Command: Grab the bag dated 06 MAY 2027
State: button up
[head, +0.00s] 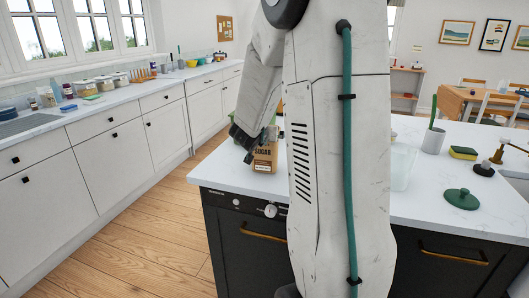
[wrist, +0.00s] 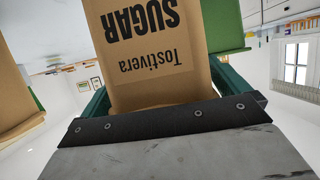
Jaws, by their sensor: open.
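A brown paper bag printed SUGAR (head: 265,154) stands on the white counter. A small pale label near its base is too small to read. My gripper (head: 247,142) is close beside the bag's upper part. In the wrist view my gripper (wrist: 160,90) is open, with a teal finger on each side of the bag. I cannot tell whether either finger touches it. A second brown bag (wrist: 18,95) shows at the left of the wrist view.
A green surface (wrist: 227,25) is behind the bag. My arm hides the middle of the counter.

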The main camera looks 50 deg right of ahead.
jog(key=shift+w+d+f, duration=0.2)
jog(key=shift+w+d, duration=0.05)
jog(key=shift+d, duration=0.2)
jog(key=c, duration=1.3)
jog(key=shift+c, duration=0.2)
jog(key=shift+r, duration=0.1)
